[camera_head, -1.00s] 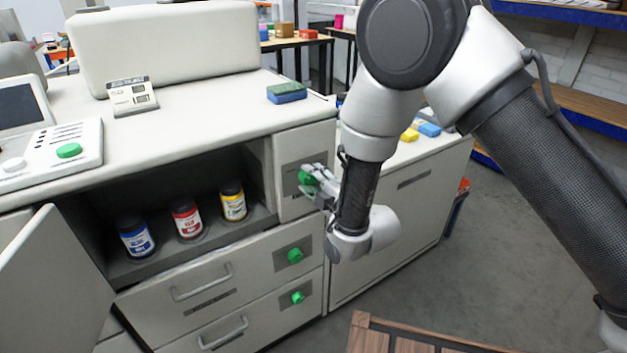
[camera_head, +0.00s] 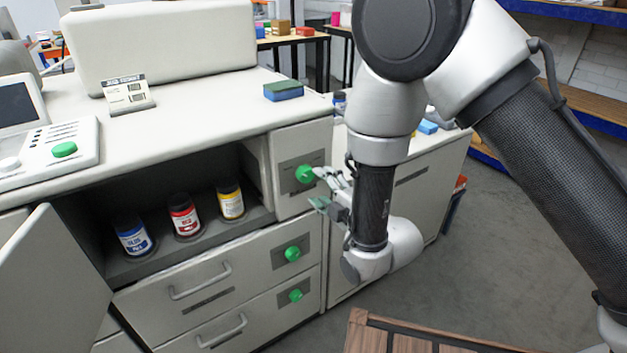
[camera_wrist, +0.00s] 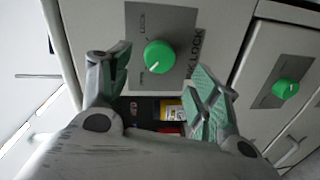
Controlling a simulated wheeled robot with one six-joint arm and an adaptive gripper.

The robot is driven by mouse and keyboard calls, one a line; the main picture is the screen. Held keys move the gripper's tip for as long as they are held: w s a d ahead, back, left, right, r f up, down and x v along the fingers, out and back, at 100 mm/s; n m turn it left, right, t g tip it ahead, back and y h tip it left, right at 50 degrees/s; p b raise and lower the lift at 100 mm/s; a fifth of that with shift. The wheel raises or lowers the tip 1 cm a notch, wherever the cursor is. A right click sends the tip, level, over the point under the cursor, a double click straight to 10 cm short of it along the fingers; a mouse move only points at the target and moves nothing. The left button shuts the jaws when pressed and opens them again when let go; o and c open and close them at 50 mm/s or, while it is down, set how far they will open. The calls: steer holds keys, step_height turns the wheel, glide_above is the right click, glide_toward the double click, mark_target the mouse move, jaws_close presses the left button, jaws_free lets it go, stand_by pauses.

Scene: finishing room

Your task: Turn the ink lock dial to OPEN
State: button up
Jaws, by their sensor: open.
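The ink lock dial (camera_head: 305,174) is a round green knob on a grey plate, at the top of the cabinet's right column in the head view. In the wrist view the dial (camera_wrist: 158,56) has a white pointer mark, and its plate reads "LOCK" at the top, with a small blurred word at the lower left. The pointer lies tilted, between those two words. My gripper (camera_head: 321,188) is open and empty, just right of the dial and apart from it. In the wrist view my gripper's fingers (camera_wrist: 158,85) are spread below the dial.
Two more green knobs, an upper (camera_head: 292,253) and a lower (camera_head: 295,295), sit on the drawers below. An open compartment holds blue (camera_head: 133,238), red (camera_head: 185,217) and yellow (camera_head: 231,201) ink jars. An open door (camera_head: 40,275) stands at the left. A wooden slatted surface (camera_head: 400,340) is at the bottom.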

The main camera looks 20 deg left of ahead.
steer(key=v, duration=0.5)
steer(key=shift+s+d, duration=0.25)
steer(key=shift+d, duration=0.1)
